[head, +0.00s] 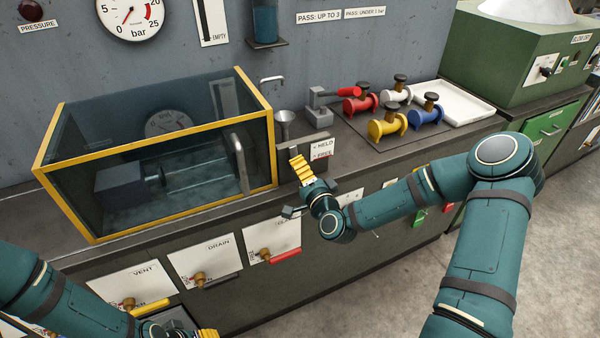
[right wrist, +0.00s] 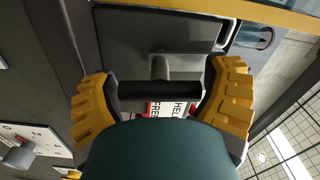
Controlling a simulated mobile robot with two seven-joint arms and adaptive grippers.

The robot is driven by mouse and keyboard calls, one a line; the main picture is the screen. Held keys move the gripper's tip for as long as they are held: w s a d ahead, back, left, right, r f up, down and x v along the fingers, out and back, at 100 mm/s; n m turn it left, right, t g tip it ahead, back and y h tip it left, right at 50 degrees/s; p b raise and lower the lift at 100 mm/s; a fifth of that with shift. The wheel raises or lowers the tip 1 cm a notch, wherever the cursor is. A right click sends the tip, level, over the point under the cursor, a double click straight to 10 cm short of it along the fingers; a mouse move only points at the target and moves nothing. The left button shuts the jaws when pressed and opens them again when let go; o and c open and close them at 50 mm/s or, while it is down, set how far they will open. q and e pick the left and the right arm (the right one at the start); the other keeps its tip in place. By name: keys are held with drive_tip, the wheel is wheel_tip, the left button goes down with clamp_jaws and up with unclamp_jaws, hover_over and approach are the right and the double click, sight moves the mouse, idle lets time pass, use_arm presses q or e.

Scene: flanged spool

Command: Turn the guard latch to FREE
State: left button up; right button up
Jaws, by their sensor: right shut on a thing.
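The guard latch is a dark T-shaped handle; its bar (right wrist: 160,90) and grey stem show in the right wrist view. My right gripper (right wrist: 160,100) is shut on the bar, one yellow finger at each end. In the head view my right gripper (head: 302,168) is at the latch, beside the guard's front right corner, and hides the handle. A HELD / FREE label (head: 321,149) stands just behind; it is partly covered in the right wrist view (right wrist: 168,109). Which mark the latch points to cannot be told. My left gripper (head: 190,332) is at the bottom edge, partly cut off.
The yellow-framed clear guard (head: 155,217) covers a machine at left. Valve panels marked VENT (head: 133,287) and DRAIN (head: 206,262) line the bench front. Red, white, yellow and blue spools (head: 388,124) and a white tray (head: 455,101) lie to the right.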

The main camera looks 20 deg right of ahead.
drive_tip(key=shift+r+m, duration=0.1)
drive_tip(key=shift+m, duration=0.4)
drive_tip(key=o, duration=1.1)
drive_tip(key=s, duration=0.7)
drive_tip(key=shift+s+d, duration=0.1)
drive_tip(key=shift+s, duration=0.1)
